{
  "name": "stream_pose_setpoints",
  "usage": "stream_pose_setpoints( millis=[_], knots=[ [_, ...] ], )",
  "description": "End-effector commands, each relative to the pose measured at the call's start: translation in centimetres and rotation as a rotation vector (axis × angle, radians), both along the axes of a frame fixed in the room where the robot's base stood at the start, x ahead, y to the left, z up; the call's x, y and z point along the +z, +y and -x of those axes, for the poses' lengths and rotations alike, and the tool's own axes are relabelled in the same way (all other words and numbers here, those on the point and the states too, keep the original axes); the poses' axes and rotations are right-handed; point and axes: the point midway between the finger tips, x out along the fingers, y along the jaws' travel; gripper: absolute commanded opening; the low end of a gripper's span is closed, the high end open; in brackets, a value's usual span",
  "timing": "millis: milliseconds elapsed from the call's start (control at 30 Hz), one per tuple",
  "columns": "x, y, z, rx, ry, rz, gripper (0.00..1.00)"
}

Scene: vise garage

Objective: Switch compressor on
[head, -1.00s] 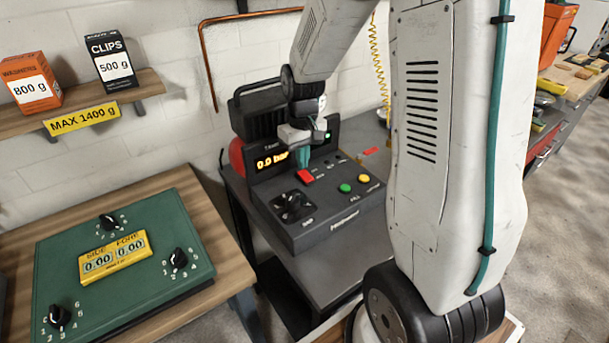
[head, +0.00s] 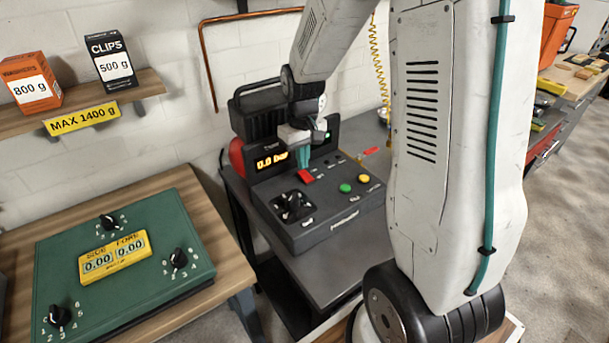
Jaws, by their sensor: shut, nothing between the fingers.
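The compressor (head: 335,218) is a dark box with a sloped control panel, standing on a grey table. Its orange display (head: 271,160) reads about 0.0 bar. On the panel are a red rocker switch (head: 306,175), a black knob (head: 292,206), a green button (head: 345,188) and a yellow button (head: 363,179). My gripper (head: 304,158) is shut and empty, pointing down just above and behind the red switch. Whether its fingertips touch the switch cannot be told. My gripper hides part of the display.
A green panel (head: 150,285) with several dials lies on the wooden bench at left. A shelf (head: 75,110) above holds an orange box (head: 28,82) and a black box (head: 111,60). A red-handled item (head: 371,150) lies right of the compressor.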

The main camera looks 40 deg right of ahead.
Motion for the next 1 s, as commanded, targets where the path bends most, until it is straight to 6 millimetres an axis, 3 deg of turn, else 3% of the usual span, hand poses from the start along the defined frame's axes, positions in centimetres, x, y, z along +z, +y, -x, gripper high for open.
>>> stream_pose_setpoints(
  millis=[567, 1000],
  knots=[
    [-0.3, 0.0, 0.0, 0.000, 0.001, 0.000, 0.00],
    [3.2, 0.0, 0.0, 0.000, -0.002, 0.000, 0.00]
  ],
)
